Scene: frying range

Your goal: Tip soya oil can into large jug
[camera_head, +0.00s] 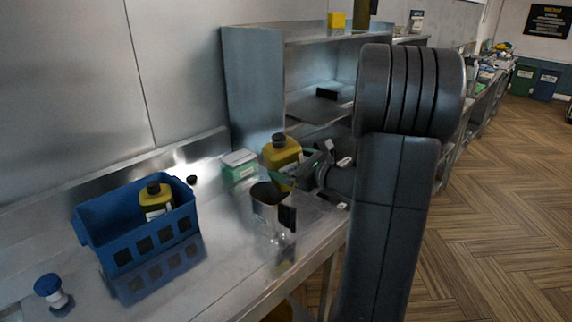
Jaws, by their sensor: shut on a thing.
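The jug (265,201), a grey metal-looking vessel with a black handle, stands upright on the steel counter with its mouth open. My gripper (312,173) is just to the right of and above the jug, shut on a dark green thing that appears to be the soya oil can (307,162). The can is tilted, its lower end toward the jug's mouth. My gripper and arm hide part of it, and I cannot make out its label. I cannot clearly see whether oil is flowing.
A yellow black-capped container (282,154) stands close behind the jug. A green-and-white box (240,165) is to its left. A blue basket (124,258) holds another yellow container (155,200). A blue-capped shaker (50,290) stands front left. A steel shelf (253,85) rises behind.

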